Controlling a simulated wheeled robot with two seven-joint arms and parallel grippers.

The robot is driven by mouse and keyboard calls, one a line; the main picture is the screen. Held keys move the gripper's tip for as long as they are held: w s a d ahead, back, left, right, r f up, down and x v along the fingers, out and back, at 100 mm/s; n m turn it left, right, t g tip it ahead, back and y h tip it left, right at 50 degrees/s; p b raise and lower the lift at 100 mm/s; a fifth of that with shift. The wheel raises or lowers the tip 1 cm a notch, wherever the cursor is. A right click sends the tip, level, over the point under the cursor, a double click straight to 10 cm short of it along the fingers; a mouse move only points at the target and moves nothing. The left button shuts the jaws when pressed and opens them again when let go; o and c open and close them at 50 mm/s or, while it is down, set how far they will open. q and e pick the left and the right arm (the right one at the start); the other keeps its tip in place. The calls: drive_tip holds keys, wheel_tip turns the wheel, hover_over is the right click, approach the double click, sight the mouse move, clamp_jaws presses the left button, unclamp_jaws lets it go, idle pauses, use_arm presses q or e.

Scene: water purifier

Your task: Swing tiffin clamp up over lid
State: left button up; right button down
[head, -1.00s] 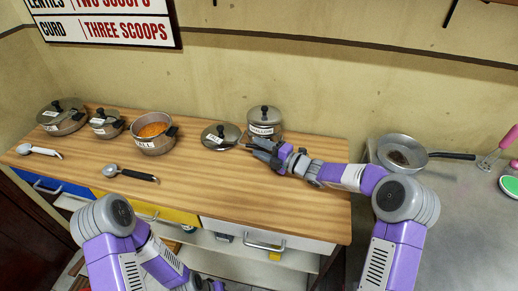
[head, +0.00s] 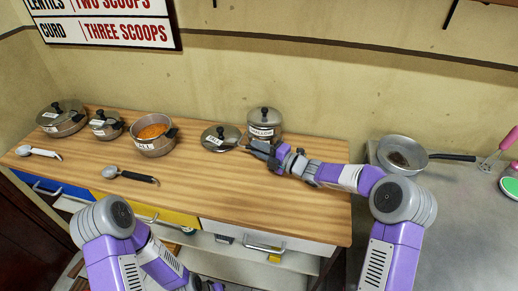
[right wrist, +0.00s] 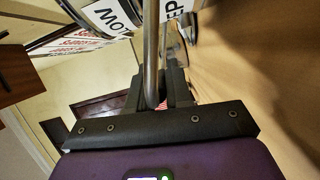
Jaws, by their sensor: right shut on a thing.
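The tiffin (head: 264,121) is a steel canister near the back wall, with its lid (head: 264,111) and dark knob on top and a white label on its front. My right gripper (head: 257,147) is low in front of it. In the right wrist view the gripper (right wrist: 165,92) is shut on a thin metal bar, which looks like the tiffin clamp (right wrist: 152,45). The bar rises from between the fingers toward the labelled steel body. In the head view my gripper hides most of the clamp. My left arm is at the bottom; its gripper does not clearly show.
A loose pot lid (head: 221,137) lies just left of the right gripper. An open pot of orange food (head: 154,134) and two lidded pots stand farther left. Two ladles lie at the front left. A pan (head: 402,152) is on the right counter. The wooden counter's front right is clear.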

sight(262, 126)
drive_tip(key=shift+w+d+r+m+g+h+p, duration=0.15)
drive_tip(key=shift+w+r+m+g+p, duration=0.55)
drive_tip(key=shift+p, duration=1.85)
drive_tip(key=shift+w+d+r+m+g+h+p, duration=0.15)
drive_tip(key=shift+w+r+m+p, duration=0.25)
drive_tip(key=shift+r+m+p, duration=1.45)
drive_tip(key=shift+w+d+r+n+g+h+p, duration=0.15)
drive_tip(key=shift+w+d+r+g+h+p, duration=0.3)
drive_tip(key=shift+p, duration=2.8)
drive_tip(key=shift+w+a+m+p, duration=0.15)
drive_tip(key=shift+w+m+p, duration=0.35)
drive_tip(key=shift+p, duration=0.5)
